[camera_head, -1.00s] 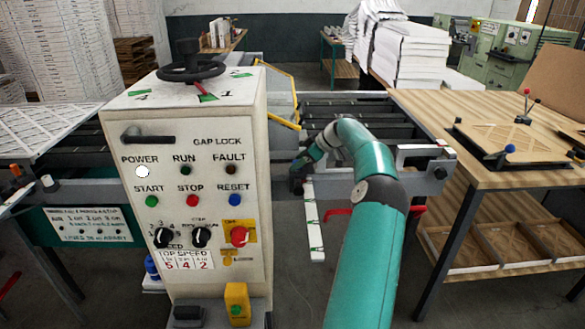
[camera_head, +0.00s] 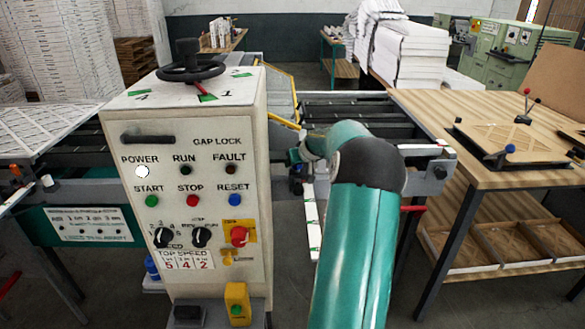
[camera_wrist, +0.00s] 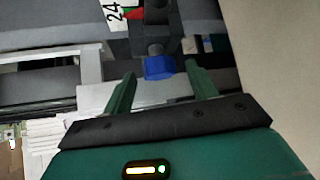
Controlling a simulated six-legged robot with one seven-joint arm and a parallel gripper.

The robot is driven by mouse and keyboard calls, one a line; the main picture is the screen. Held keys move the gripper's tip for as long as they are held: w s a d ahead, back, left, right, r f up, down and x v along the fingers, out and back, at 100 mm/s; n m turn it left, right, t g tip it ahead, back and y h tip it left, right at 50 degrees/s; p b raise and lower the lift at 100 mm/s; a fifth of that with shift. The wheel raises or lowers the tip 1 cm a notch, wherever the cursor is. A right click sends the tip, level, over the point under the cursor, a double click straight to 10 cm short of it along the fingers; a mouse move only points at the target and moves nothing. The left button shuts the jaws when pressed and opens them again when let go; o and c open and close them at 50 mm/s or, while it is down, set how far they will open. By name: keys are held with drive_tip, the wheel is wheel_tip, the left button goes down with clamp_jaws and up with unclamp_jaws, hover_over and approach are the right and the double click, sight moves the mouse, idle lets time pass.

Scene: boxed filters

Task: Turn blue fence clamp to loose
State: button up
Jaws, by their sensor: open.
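The blue fence clamp (camera_wrist: 159,67) shows in the wrist view as a blue knob under a dark block, with a red pointer and a white scale marked 24 beside it. My gripper (camera_wrist: 160,82) is open, its two green fingers on either side of the clamp's lower part, with visible gaps. I cannot tell whether the fingers touch it. In the head view my teal arm reaches toward the rails behind the control cabinet. A small blue spot (camera_head: 297,168) shows there beside my wrist; my fingers are hidden by the arm.
The white control cabinet (camera_head: 190,185) stands close on the left of my arm. A wooden table (camera_head: 480,100) with a framed filter stands on the right. Dark conveyor rails (camera_head: 350,108) lie behind my arm.

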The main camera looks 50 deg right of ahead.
drive_tip(key=shift+w+a+m+g+h, duration=0.15)
drive_tip(key=shift+m+g+h, duration=0.35)
drive_tip(key=shift+m, duration=0.4)
drive_tip(key=shift+w+a+m+g+h, duration=0.1)
drive_tip(key=shift+m+g+h, duration=0.4)
drive_tip(key=shift+m, duration=0.4)
